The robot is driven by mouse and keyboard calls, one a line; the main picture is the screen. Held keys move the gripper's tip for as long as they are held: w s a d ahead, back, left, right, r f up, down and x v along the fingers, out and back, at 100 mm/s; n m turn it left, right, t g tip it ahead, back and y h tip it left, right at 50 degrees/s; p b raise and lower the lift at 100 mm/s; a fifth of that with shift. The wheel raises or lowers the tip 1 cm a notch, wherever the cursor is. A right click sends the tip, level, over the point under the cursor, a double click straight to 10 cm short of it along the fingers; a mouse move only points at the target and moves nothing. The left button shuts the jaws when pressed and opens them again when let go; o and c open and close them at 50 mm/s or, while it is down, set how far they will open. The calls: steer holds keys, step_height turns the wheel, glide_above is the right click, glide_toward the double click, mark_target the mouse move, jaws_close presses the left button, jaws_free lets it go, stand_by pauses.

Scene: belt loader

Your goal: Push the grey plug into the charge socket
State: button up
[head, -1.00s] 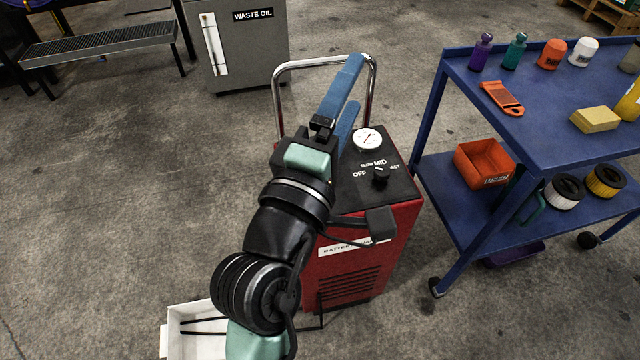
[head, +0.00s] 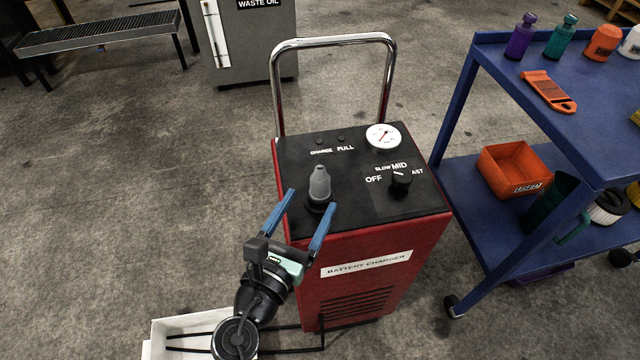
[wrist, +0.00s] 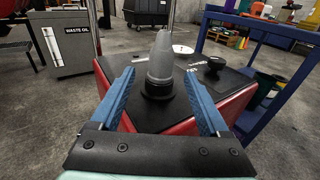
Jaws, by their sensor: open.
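The grey plug (head: 319,184) stands upright on the black top of the red battery charger (head: 366,283), at its left front. Its lower end sits in a black round collar (head: 319,204), the socket; how deep it sits I cannot tell. In the wrist view the grey plug (wrist: 161,62) rises above the collar (wrist: 158,88), centred between the fingers and beyond their tips. My gripper (head: 307,212) is open, with two blue fingers spread near the charger's front left edge. It also shows in the wrist view (wrist: 159,98). Nothing is between the fingers.
The charger top carries a white gauge (head: 383,137) and a black knob (head: 400,182). A chrome handle (head: 333,41) rises behind. A blue cart (head: 515,115) with bottles and an orange bin (head: 513,170) stands right. A white tray (head: 165,328) lies below my arm. Left floor is clear.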

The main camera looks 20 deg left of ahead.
mark_target(316, 194)
steer(key=w, duration=0.3)
steer(key=w+b, duration=0.1)
steer(key=w, duration=0.1)
steer(key=shift+w+d+f, duration=0.1)
steer(key=shift+w+f, duration=0.15)
steer(key=shift+w, duration=0.1)
jaws_close()
